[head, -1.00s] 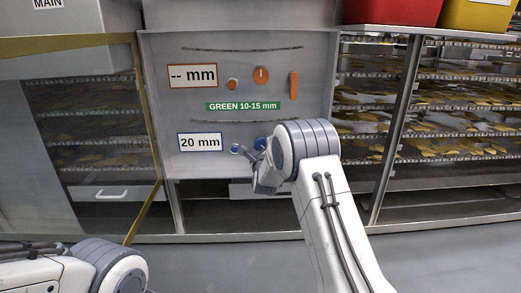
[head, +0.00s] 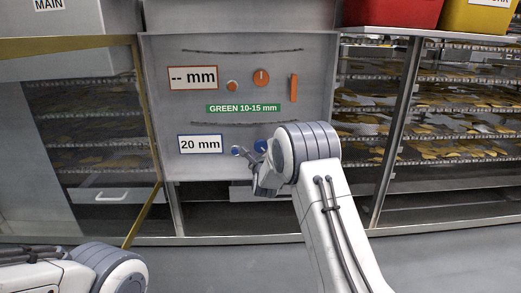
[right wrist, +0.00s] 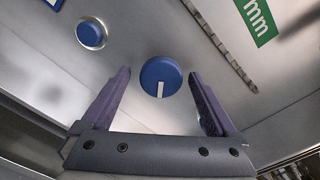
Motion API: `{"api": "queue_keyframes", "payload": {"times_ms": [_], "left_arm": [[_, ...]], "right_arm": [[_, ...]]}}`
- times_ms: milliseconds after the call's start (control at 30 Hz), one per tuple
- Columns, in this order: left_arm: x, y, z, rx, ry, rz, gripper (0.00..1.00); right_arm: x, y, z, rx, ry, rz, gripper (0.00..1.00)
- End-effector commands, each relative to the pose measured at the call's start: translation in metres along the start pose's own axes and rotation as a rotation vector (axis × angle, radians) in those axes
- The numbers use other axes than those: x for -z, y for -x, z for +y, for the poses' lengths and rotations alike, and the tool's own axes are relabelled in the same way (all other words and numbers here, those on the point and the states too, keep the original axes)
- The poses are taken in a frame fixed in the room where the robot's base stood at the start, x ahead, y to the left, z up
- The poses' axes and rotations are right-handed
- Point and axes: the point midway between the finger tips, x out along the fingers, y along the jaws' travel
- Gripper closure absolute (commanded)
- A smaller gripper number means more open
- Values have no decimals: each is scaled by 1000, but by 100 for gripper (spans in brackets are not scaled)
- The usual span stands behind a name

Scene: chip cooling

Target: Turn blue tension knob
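The blue tension knob (right wrist: 161,77) is a round dial with a white mark on its face. In the right wrist view it shows between the fingertips of my open right gripper (right wrist: 159,74), with a gap on each side. I cannot tell whether the fingertips reach around it in depth. In the head view the blue knob (head: 261,146) sits on the grey panel (head: 215,115), partly hidden by my right gripper (head: 256,163). My left arm shows at the lower left, but its gripper is out of view.
A smaller blue button (head: 236,150) is left of the knob, beside the "20 mm" display (head: 201,144). Above are an orange button (head: 232,86), an orange knob (head: 261,77), an orange slider (head: 293,88) and a green label (head: 243,108). Chip racks (head: 440,130) stand at right.

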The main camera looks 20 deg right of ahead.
Motion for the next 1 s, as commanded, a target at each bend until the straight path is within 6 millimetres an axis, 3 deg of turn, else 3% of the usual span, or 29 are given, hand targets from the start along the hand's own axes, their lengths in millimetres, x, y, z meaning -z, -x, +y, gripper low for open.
{"api": "queue_keyframes", "payload": {"times_ms": [267, 700, 1000], "left_arm": [[0, 10, 1, 0, 0, 0, 100], [2, 40, 3, 0, 0, 0, 100], [2, 42, 3, 0, 0, 0, 100]], "right_arm": [[-2, 15, -2, 0, 0, 1, 6], [-2, 91, 0, -3, 1, 1, 6], [0, 105, 0, 0, 0, -1, 6]]}}
